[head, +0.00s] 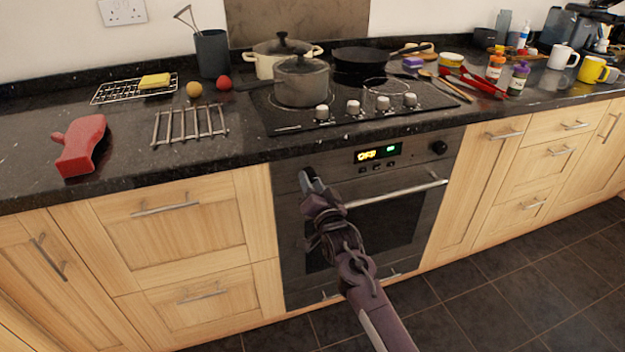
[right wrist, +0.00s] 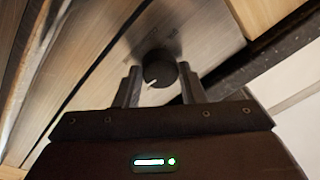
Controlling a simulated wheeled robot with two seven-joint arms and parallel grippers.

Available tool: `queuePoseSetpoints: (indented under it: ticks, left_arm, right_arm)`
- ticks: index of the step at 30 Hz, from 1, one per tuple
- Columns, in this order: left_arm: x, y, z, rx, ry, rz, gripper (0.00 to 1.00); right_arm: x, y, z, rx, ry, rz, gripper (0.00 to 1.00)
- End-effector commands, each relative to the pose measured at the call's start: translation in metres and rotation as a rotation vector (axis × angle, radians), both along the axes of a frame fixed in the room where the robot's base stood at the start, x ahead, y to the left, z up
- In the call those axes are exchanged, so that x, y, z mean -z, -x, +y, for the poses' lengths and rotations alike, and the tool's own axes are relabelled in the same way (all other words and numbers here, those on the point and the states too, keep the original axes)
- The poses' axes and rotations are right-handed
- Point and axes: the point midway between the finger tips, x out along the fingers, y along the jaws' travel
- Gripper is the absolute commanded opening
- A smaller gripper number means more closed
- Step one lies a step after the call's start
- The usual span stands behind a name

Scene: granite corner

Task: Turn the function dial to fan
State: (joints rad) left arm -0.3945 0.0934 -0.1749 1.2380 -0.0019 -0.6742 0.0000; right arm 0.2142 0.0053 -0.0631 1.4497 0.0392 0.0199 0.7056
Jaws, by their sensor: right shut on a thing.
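The oven's control panel (head: 402,158) has a display (head: 367,154) reading OFF in yellow, with a small green readout beside it. My right gripper (head: 308,174) is at the left end of this panel and hides the dial there in the head view. In the right wrist view, that function dial (right wrist: 159,69) is round and black, with a white pointer mark toward the lower left. The fingers of my right gripper (right wrist: 160,82) are shut on it from both sides. The markings around the dial cannot be read. My left gripper is not in view.
A second black dial (head: 438,148) is at the panel's right end. The oven door handle (head: 395,193) runs below the panel, close to my right arm. The worktop edge and hob knobs (head: 353,107) are above. The floor (head: 520,285) to the right is clear.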

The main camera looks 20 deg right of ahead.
Motion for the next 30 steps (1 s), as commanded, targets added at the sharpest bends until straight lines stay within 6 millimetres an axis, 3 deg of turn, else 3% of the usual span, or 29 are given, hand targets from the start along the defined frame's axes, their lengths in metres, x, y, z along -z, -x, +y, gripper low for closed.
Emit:
queuePoseSetpoints:
  ticks: [13, 30]
  left_arm:
    - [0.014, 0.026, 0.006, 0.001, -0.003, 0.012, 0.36]
    - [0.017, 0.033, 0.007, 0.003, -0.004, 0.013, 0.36]
  right_arm:
    - [-0.002, 0.000, 0.001, 0.001, -0.326, 0.010, 0.13]
    - [-0.002, 0.000, 0.000, 0.002, -0.427, 0.012, 0.13]
